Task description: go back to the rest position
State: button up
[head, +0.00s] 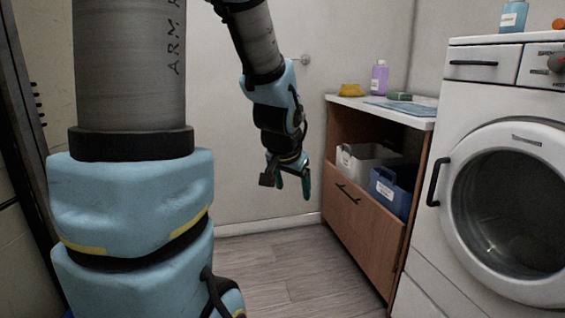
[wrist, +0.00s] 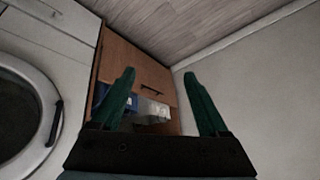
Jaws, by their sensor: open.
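My gripper (head: 292,183) hangs from my arm in the middle of the head view, in free air left of the wooden cabinet. In the wrist view my gripper (wrist: 166,100) shows two green fingers spread wide apart. It is open, and nothing is between the fingers. The fingers touch nothing that I can see. Behind them in the wrist view are the cabinet front and the bare wall.
A wooden cabinet (head: 358,222) with a white bin (head: 362,160) and a blue bin (head: 392,190) stands right of my gripper. A yellow item (head: 350,90) and a purple bottle (head: 379,77) are on top. A washing machine (head: 490,115) stands at far right. The floor (head: 285,275) below is clear.

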jog(key=s+a+f+n+g+y, duration=0.1)
jog(key=s+a+f+n+g, duration=0.4)
jog(key=s+a, duration=0.5)
notch_tip(320, 180, up, 20)
jog(key=d+p, duration=0.1)
jog(key=p, duration=1.9)
jog(key=shift+f+t, duration=0.25)
jog(key=shift+t, duration=0.05)
jog(key=shift+s, duration=0.1)
